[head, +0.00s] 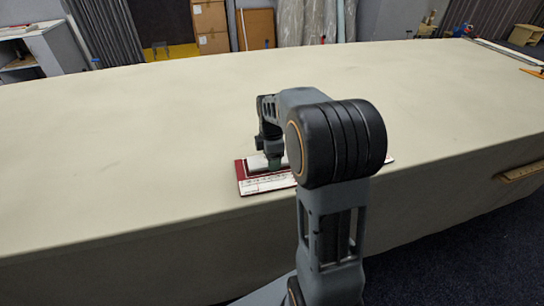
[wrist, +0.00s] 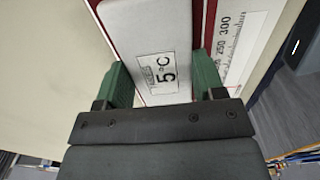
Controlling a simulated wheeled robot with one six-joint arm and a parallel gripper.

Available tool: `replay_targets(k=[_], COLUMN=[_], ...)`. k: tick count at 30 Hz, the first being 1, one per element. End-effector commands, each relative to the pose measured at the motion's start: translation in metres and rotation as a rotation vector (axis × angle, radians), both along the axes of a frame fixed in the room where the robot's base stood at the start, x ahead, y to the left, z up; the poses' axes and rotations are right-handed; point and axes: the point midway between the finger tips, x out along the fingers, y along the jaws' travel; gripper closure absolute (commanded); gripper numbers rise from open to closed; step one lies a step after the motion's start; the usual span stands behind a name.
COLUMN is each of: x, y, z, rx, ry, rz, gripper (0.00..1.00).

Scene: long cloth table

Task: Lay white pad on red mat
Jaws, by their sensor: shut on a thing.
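The white pad (wrist: 150,30), with a printed "5°C" label, lies between the green fingers of my gripper (wrist: 160,82), which is shut on its sides. In the head view the pad (head: 257,163) shows just left of my gripper (head: 273,162), over the red mat (head: 241,176). My arm hides much of both. In the wrist view red strips of the mat (wrist: 106,28) show along both sides of the pad. The pad looks flat and lined up with the mat; I cannot tell whether it touches it.
A white printed scale (wrist: 238,50) with numbers runs along the mat's near side, close to the front edge of the cloth table (head: 120,130). The cloth to the left and behind is clear. A wooden piece (head: 522,171) shows at the table's right front edge.

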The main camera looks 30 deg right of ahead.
Motion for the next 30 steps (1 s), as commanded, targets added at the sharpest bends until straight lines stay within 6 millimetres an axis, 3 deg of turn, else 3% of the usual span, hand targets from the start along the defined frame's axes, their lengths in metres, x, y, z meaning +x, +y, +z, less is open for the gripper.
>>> replay_targets(k=[8,9,17,25,30], x=[0.0,0.0,0.0,0.0,0.001], y=[0.0,0.0,0.0,0.0,0.0], z=[-0.004,-0.003,-0.003,-0.002,0.016], rx=[0.0,0.0,0.0,0.0,-0.001], ry=[0.0,0.0,0.0,0.0,-0.004], rz=[0.0,0.0,0.0,0.0,0.0], gripper=[0.6,0.33,0.08,0.07,0.07])
